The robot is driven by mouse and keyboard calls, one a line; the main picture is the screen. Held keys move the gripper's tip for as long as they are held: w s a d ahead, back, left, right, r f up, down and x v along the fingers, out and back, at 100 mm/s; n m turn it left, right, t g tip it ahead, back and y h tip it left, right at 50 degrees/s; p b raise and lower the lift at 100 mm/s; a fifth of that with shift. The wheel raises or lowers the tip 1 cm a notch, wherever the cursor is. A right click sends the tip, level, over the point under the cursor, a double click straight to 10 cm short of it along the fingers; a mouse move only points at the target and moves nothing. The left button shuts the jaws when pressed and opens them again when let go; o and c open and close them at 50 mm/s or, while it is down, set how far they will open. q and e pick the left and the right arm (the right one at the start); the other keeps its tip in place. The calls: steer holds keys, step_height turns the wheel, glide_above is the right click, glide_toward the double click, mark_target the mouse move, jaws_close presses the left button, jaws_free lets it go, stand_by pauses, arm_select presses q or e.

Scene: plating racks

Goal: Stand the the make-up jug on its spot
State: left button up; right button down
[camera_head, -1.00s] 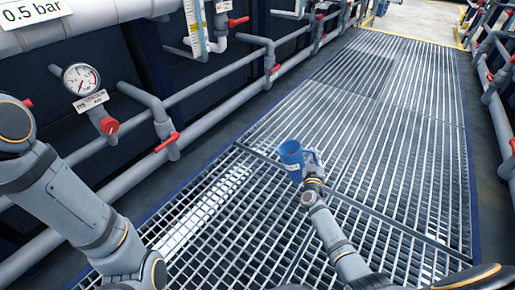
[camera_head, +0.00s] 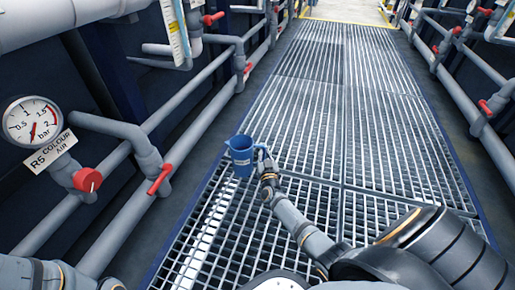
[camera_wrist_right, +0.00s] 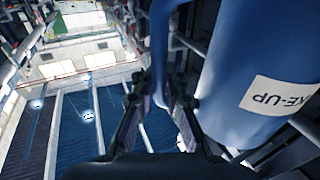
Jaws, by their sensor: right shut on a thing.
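The blue make-up jug (camera_head: 241,158) is upright in the head view, held above the walkway grating. It has a white label, which reads "KE-UP" in part in the right wrist view (camera_wrist_right: 240,75). My right gripper (camera_head: 265,165) is at the jug's right side, shut on its handle. In the wrist view the two fingers (camera_wrist_right: 160,95) close around the blue handle strip beside the jug body. My left gripper is out of view; only part of that arm shows at the bottom left. I cannot make out a marked spot for the jug.
Grey pipes with red valve handles (camera_head: 160,178) run along the left, with a pressure gauge (camera_head: 31,122) labelled R5 colour air. More pipes (camera_head: 480,120) line the right side. The grating walkway (camera_head: 345,120) ahead is clear, up to a yellow edge at the far end.

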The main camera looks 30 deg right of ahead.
mark_target(263, 159)
steer(key=shift+r, duration=0.1)
steer(key=shift+p, duration=0.35)
step_height(263, 159, down, 5)
steer(key=b, duration=0.4)
steer(key=shift+f+b, duration=0.6)
steer(key=c, duration=1.3)
jaws_free()
steer(key=shift+s, duration=0.1)
